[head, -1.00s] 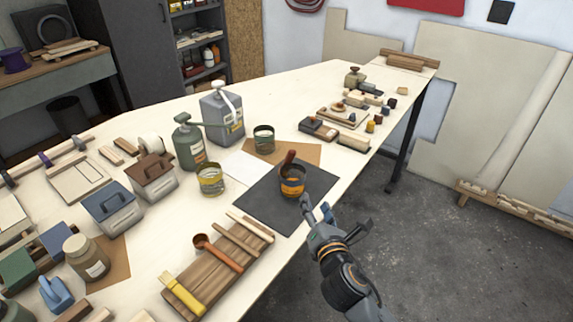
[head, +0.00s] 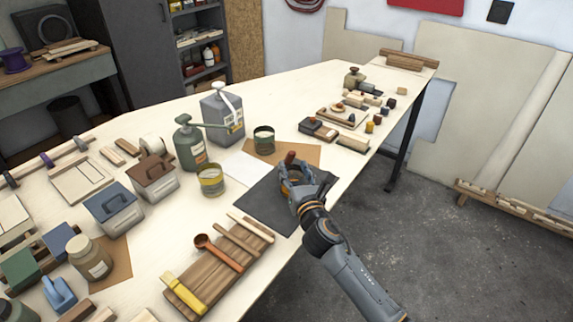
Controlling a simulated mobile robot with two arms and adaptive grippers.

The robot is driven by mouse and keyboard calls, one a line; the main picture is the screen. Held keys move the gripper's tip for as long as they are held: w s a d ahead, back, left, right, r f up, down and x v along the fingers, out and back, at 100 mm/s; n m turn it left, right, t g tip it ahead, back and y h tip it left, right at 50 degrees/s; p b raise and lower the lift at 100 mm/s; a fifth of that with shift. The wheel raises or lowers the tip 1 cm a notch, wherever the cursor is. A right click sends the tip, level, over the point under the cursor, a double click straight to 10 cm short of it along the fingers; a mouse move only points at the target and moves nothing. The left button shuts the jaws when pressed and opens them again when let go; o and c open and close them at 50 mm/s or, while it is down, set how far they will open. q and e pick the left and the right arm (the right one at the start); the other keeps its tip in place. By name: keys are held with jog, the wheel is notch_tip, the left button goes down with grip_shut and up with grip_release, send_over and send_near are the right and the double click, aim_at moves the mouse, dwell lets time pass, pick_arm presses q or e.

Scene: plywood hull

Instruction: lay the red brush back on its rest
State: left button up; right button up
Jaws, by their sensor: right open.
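The red-brown handle of a brush (head: 290,158) sticks up from a tin on the dark mat (head: 255,203); its lower end is hidden. The tin is mostly hidden behind my right gripper (head: 304,181). That gripper is open, with its fingers at the tin and just below the brush handle; I cannot tell whether they touch. A slatted wooden board (head: 212,283), which looks like the rest, lies at the front table edge. It holds a yellow brush (head: 184,293), an orange-brown ladle-like tool (head: 219,253) and wooden strips. My left gripper is out of view.
An open yellow-banded tin (head: 211,180) stands left of the mat, and a dark green tin (head: 264,140) behind it. A green can (head: 190,142) and a grey can (head: 222,118) stand farther back. Bare dark mat lies between the gripper and the board.

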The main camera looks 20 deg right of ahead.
aim_at(291, 160)
jog(key=shift+w+d, duration=0.1)
jog(key=shift+w, duration=2.25)
grip_shut()
